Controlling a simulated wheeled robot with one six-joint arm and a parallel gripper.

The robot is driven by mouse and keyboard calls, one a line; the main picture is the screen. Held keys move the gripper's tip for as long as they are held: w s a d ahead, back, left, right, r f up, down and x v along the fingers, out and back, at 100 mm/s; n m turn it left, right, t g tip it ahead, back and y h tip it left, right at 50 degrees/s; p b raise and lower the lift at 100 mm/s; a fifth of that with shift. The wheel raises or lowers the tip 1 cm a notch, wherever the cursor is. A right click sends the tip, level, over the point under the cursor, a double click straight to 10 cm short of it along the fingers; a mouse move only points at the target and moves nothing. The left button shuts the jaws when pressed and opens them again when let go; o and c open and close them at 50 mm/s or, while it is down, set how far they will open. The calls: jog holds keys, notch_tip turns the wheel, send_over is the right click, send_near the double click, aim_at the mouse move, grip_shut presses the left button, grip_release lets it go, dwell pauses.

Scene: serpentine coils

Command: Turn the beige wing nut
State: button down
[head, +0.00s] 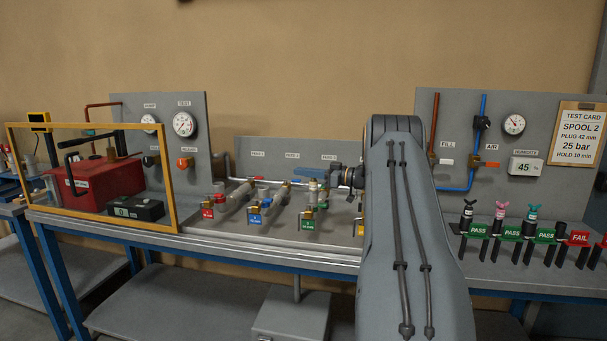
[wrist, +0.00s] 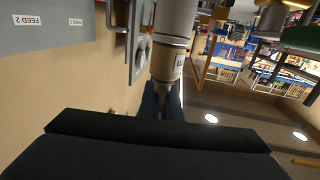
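I cannot make out a beige wing nut in either view. My grey arm fills the middle right of the head view and hides part of the bench. My gripper (head: 318,174) seems to be the blue-grey part reaching left from the dark wrist, above the bench fittings. In the wrist view a dark block covers the bottom, with a blue finger part (wrist: 150,102) just beyond it.
Valves with red, blue and green tags (head: 255,218) line the bench. A yellow-framed guard (head: 90,128) stands at left around a red box. Fittings with black, pink and teal wing tops (head: 501,212) stand at right beside PASS and FAIL tags. The gauge panel (head: 455,125) rises behind them.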

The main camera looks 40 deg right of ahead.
jog(key=shift+f, duration=0.35)
jog(key=c, duration=2)
grip_release()
jog(key=shift+r+b, duration=1.4)
jog(key=shift+r, duration=3.7)
